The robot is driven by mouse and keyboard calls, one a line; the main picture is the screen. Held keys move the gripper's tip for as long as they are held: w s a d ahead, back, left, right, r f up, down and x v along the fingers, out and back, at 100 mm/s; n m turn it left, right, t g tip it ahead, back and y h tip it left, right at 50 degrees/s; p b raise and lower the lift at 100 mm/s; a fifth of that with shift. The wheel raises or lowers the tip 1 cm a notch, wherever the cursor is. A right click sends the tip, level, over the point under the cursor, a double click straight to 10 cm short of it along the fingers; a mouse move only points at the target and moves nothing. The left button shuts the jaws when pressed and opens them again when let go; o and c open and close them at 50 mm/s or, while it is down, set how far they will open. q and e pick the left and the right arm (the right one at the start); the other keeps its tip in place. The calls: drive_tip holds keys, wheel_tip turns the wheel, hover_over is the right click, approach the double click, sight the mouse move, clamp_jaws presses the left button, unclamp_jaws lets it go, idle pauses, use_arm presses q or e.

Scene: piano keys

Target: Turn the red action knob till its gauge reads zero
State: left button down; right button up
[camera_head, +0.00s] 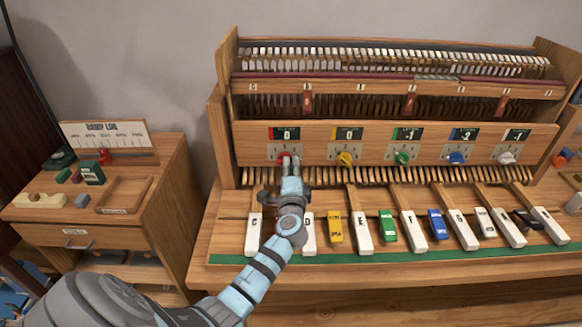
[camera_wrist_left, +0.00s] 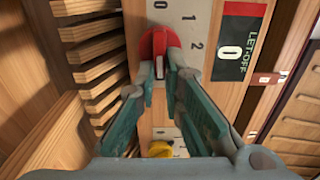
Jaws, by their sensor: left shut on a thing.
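The red knob (camera_head: 283,156) is at the left end of the row of knobs on the piano's wooden front panel. In the left wrist view the red knob (camera_wrist_left: 158,45) sits on a pale plate with numbers 1 and 2 visible. Its gauge (camera_wrist_left: 231,52), marked LET-OFF, reads 0; the same gauge (camera_head: 286,134) shows in the head view. My left gripper (camera_head: 289,163) is shut on the red knob, with its two fingers (camera_wrist_left: 160,82) on either side of it. The fingers hide part of the knob. My right gripper is not in view.
Yellow (camera_head: 345,159), green (camera_head: 402,158), blue (camera_head: 457,158) and white (camera_head: 506,158) knobs run to the right, each below its own gauge. Piano keys (camera_head: 362,236) lie below. A wooden side cabinet (camera_head: 170,200) with small blocks stands at the left.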

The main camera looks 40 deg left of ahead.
use_arm(q)
drive_tip(key=c, duration=1.7)
unclamp_jaws()
drive_tip(key=shift+d, duration=0.1)
drive_tip(key=shift+s, duration=0.1)
drive_tip(key=v, duration=1.2)
